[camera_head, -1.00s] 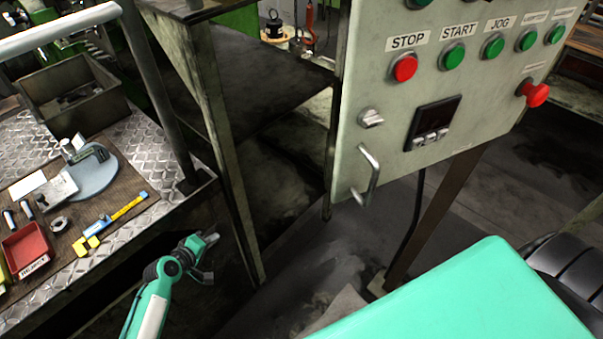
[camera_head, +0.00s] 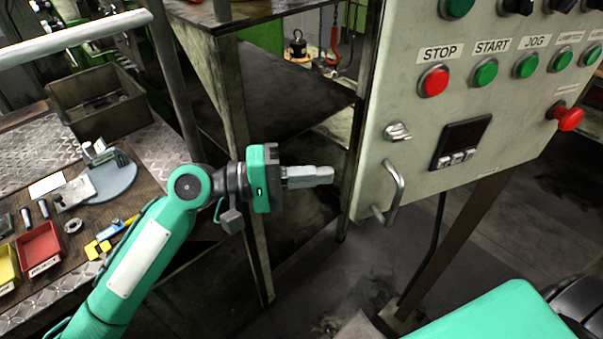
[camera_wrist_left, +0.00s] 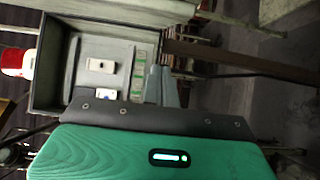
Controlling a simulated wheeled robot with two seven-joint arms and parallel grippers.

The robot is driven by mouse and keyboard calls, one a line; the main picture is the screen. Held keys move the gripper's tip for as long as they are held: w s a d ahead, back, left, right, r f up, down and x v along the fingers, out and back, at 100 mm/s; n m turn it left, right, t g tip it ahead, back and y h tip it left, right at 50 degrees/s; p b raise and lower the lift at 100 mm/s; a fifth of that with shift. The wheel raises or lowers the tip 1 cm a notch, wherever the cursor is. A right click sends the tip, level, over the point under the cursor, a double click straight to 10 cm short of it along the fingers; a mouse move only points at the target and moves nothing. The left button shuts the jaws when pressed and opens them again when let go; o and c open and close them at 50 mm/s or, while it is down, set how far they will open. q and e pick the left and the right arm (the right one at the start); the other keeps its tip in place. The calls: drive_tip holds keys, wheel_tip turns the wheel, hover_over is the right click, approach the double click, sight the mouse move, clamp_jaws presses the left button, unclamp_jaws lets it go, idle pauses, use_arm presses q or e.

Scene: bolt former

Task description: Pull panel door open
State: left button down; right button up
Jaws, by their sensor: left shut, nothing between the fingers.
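The left wrist view shows my green gripper housing (camera_wrist_left: 110,155) below. My right gripper is not in view.
Push buttons and a red protruding knob (camera_head: 568,117) line the panel face. A metal post (camera_head: 237,130) and shelf stand behind my left arm. A workbench with a red tray (camera_head: 40,248) is at left. An open-fronted box (camera_wrist_left: 52,62) shows in the wrist view.

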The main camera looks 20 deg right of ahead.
sight(358, 191)
use_arm(q)
drive_tip(key=s+d+p, duration=0.3)
drive_tip(key=s+d, duration=0.1)
drive_tip(key=s, duration=0.1)
drive_tip(key=shift+s+d, duration=0.1)
drive_tip(key=shift+d, duration=0.4)
